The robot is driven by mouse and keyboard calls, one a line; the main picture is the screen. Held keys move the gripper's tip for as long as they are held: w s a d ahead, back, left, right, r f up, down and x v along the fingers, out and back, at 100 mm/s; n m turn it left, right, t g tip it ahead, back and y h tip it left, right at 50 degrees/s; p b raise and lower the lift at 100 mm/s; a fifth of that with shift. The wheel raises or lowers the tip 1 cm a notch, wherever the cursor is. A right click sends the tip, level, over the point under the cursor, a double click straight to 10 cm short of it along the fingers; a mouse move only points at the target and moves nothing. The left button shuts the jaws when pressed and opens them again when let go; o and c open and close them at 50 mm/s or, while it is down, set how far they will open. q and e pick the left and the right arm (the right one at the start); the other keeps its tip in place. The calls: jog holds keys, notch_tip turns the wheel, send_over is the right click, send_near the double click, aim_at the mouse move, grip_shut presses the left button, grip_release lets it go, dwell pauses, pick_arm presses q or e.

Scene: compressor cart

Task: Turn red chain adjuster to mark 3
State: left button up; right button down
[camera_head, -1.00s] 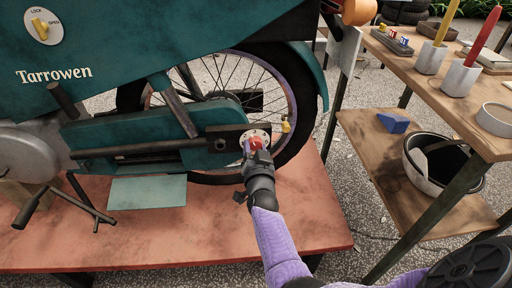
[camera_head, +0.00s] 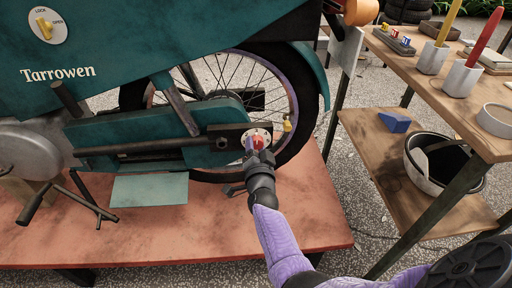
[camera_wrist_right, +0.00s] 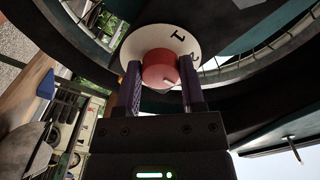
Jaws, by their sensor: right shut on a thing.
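The red chain adjuster (camera_head: 257,143) is a round red knob on a pale dial disc at the rear wheel hub of the teal moped. In the right wrist view the knob (camera_wrist_right: 160,69) sits between the two fingers of my right gripper (camera_wrist_right: 160,88), which is shut on it. The dial disc (camera_wrist_right: 186,39) shows dark marks around the knob; I cannot read all of them. A small pale spot shows on the knob's lower right. In the head view my right gripper (camera_head: 259,158) partly covers the dial. My left gripper is not in view.
The moped stands on a red platform (camera_head: 230,243). A yellow valve cap (camera_head: 287,124) sits near the wheel rim.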

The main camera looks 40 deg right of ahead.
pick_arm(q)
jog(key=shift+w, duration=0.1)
pick_arm(e)
jog(key=shift+f, duration=0.1)
jog(key=shift+c, duration=1)
grip_release()
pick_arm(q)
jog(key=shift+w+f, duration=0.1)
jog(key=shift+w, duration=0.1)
pick_arm(e)
jog(key=shift+s, duration=0.1)
pick_arm(q)
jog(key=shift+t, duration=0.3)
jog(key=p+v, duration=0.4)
jog(key=p, duration=0.1)
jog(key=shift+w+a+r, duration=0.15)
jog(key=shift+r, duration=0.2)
pick_arm(e)
jog(key=v, duration=1)
